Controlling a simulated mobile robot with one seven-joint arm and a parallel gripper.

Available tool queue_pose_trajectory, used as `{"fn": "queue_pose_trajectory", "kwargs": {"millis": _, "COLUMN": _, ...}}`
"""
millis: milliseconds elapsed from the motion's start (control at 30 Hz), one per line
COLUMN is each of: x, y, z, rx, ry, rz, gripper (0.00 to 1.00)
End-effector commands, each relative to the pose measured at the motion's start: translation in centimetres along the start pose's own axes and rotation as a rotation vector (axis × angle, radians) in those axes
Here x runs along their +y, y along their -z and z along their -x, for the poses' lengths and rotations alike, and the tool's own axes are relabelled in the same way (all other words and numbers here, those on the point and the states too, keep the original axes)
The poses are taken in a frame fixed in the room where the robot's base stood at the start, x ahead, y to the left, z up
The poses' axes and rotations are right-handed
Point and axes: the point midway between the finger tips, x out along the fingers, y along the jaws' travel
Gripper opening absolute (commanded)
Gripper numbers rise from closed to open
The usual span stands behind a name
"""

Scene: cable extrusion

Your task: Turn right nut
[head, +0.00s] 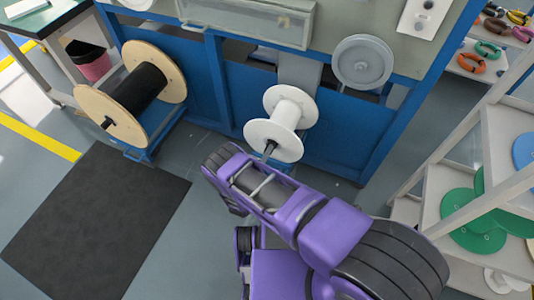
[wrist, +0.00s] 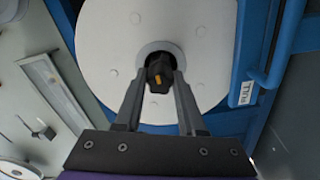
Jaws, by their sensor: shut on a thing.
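A black nut (wrist: 159,72) with a small orange mark sits at the hub of the white spool (wrist: 108,35) in the wrist view. The two fingers of my gripper (wrist: 160,84) come up from below and are shut on the nut, one on each side. In the head view the white spool (head: 276,140) hangs at the front of the blue machine, with its face toward my purple arm. A dark shaft end shows at the hub there; the nut is too small to make out.
The blue machine frame (head: 185,95) stands behind the spool. A wooden spool of black cable (head: 140,92) stands left, above a dark floor mat (head: 95,225). A grey wheel (head: 362,62) is upper right. A shelf with green discs (head: 470,215) stands close on the right.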

Motion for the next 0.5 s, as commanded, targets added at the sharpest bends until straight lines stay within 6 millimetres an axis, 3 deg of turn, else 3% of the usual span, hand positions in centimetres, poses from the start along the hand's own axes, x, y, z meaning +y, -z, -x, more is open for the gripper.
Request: {"fn": "queue_pose_trajectory", "kwargs": {"millis": 500, "x": -0.06, "y": 0.03, "z": 0.05, "rx": 0.0, "ry": 0.0, "rz": -0.489, "gripper": 0.0}}
